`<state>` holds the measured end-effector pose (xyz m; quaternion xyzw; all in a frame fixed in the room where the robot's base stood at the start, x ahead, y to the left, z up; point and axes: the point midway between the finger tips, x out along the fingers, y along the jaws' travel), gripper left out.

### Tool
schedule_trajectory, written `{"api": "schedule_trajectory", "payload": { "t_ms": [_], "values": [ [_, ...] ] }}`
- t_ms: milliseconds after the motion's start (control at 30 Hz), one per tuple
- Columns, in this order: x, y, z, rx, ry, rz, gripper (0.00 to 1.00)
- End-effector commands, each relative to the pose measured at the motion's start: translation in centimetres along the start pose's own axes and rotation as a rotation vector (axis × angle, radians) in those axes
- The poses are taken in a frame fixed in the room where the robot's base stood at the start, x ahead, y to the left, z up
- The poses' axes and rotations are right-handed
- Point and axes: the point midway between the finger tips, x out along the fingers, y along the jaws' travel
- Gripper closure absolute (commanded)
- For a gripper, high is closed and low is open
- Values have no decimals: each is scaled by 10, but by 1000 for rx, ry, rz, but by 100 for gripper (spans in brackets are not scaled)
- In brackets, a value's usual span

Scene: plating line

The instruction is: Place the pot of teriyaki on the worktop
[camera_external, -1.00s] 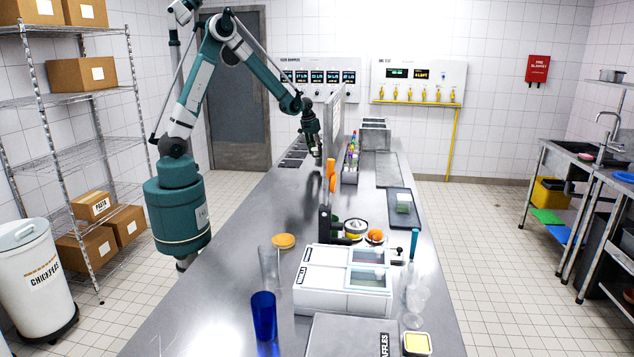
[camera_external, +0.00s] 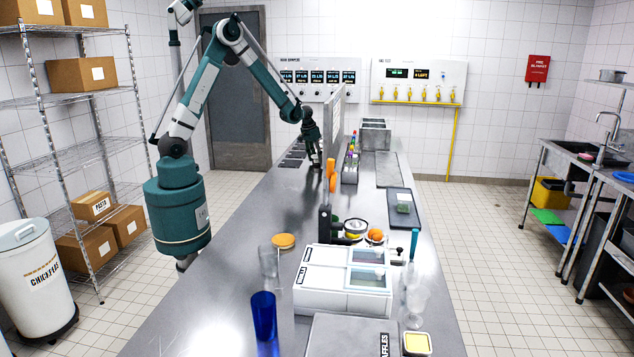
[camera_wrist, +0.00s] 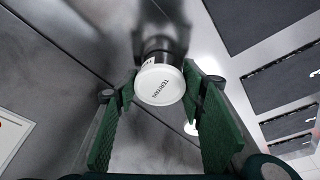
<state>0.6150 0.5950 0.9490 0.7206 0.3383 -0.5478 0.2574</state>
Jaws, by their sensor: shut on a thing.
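The teriyaki pot (camera_wrist: 160,84) shows in the wrist view as a round white lid with dark lettering over a dark body. My gripper (camera_wrist: 158,98) has its two green fingers on either side of the pot and is shut on it. In the external view my gripper (camera_external: 315,162) is at the far left part of the steel worktop (camera_external: 215,300), close above its surface. The pot cannot be made out there. Whether its base touches the worktop is hidden beneath the lid.
Dark rectangular wells (camera_wrist: 257,87) lie right of the pot in the wrist view. Orange bottles (camera_external: 331,180) stand just nearer the camera than my gripper, and a rack of coloured bottles (camera_external: 350,170) is to the right. The left middle of the worktop is mostly clear.

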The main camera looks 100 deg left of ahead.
Motion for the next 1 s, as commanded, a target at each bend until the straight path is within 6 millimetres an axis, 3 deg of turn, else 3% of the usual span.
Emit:
{"api": "schedule_trajectory", "payload": {
  "t_ms": [433,467,567,1000],
  "values": [
    [4,0,1,0,0,0,74],
    [4,0,1,0,0,0,59],
    [3,0,1,0,0,0,46],
    [1,0,0,0,0,0,45]
  ]
}}
